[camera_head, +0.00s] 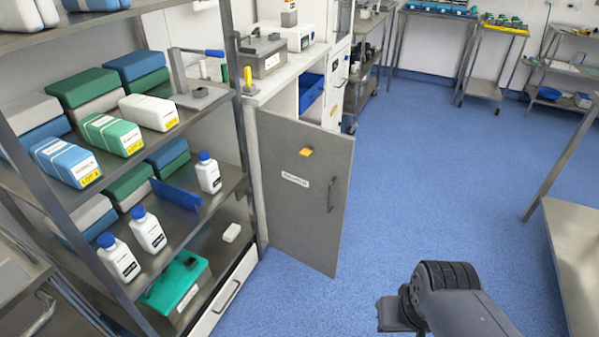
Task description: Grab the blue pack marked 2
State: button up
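A blue pack (66,161) with a white front label and a yellow tag lies on the left shelf unit, at the front of its middle shelf. The mark on its tag is too small to read. A green pack (112,134) and a white pack (149,112) with similar tags lie in a row to its right. My arm shows at the bottom right, far from the shelf. A dark end part (396,315) beside its ringed joint may be my gripper; its fingers cannot be made out.
Stacked green, blue and grey packs stand behind the row. White bottles (148,230) and a blue divider (176,194) are on the shelf below. A grey cabinet door (302,190) stands open right of the shelf. Blue floor (420,180) is clear mid-room; a table (580,250) stands right.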

aim_at(77, 167)
jog(key=u, duration=1.9)
